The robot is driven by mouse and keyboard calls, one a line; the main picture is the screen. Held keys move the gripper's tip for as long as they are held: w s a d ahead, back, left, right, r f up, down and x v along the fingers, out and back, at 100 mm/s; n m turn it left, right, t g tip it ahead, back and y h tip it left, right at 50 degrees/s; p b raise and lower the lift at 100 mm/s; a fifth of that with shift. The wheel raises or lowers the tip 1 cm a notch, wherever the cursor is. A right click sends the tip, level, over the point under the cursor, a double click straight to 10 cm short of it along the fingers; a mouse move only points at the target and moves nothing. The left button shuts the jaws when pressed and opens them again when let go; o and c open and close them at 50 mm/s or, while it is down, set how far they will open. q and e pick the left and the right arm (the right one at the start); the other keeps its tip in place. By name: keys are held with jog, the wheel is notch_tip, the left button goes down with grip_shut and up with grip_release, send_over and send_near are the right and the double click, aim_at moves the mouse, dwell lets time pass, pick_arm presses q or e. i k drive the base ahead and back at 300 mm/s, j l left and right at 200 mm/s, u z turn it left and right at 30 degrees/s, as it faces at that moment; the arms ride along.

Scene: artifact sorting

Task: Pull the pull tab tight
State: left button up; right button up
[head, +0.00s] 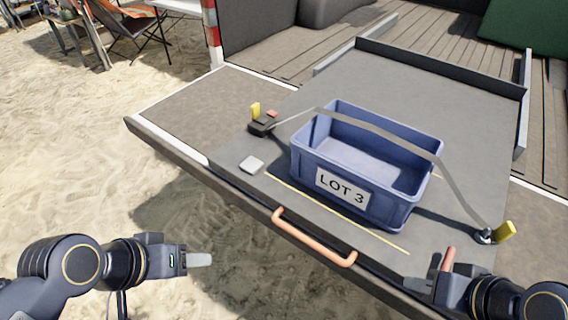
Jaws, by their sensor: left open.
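A grey strap (390,137) runs slack-looking over the blue crate (316,163), from a black buckle (262,125) on the left to an anchor (484,236) on the right. A yellow tab (255,110) stands at the buckle, beside a small red piece (271,114). Another yellow tab (504,232) stands at the right anchor. I cannot tell which is the pull tab. My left gripper (198,260) is open and empty, over sand in front of the tailgate. My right gripper (424,285) is at the tray's front right, below the right anchor; its jaws are unclear.
The crate, labelled LOT 3, sits on a grey sliding tray (236,148) with a copper handle (315,238) in front. A small pale block (252,165) lies left of the crate. A reddish-brown rod (448,259) shows by my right gripper. The tray behind the crate is clear.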

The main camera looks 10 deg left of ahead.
aim_at(254, 109)
jog(key=i+j+z, duration=0.1)
jog(key=j, duration=0.25)
jog(key=i+j+z, duration=0.1)
jog(key=j, duration=0.3)
jog(key=i+j+z, duration=0.1)
jog(key=i+j, duration=0.15)
jog(key=j, duration=0.15)
jog(key=i+j+z, duration=0.1)
jog(key=j, duration=0.3)
